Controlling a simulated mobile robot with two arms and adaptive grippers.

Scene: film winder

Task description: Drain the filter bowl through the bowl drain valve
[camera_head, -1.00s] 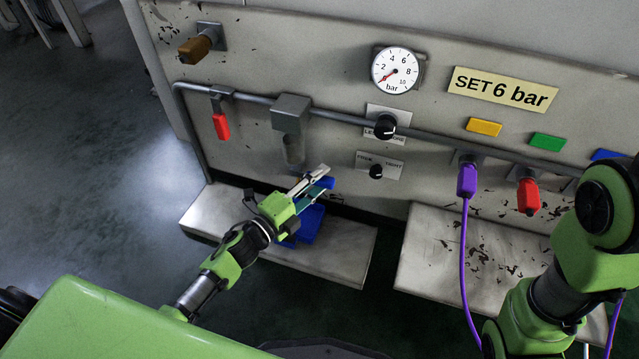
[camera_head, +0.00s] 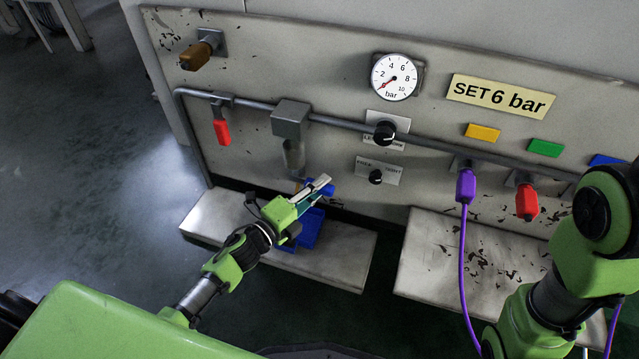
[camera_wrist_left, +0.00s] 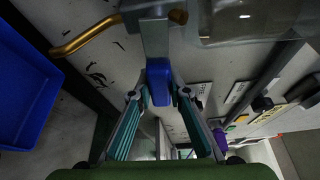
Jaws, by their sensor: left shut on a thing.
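The clear filter bowl (camera_head: 293,155) hangs under a grey block (camera_head: 290,118) on the pipe. It also shows in the left wrist view (camera_wrist_left: 235,28). The blue handle of the bowl drain valve (camera_head: 325,188) is below and to the right of the bowl. In the left wrist view the handle (camera_wrist_left: 159,82) sits between the fingertips of my left gripper (camera_wrist_left: 160,97), which is shut on it. A bent brass tube (camera_wrist_left: 85,36) reaches left from the valve, above a blue tray (camera_wrist_left: 22,85). Whether liquid flows I cannot tell. My right gripper is out of view.
The blue tray (camera_head: 310,229) rests on a low grey ledge (camera_head: 347,262) under the bowl. A red handle (camera_head: 222,131) hangs left. A gauge (camera_head: 396,77) reads near zero. A purple connector with its hose (camera_head: 466,187) and a red connector (camera_head: 527,202) are right.

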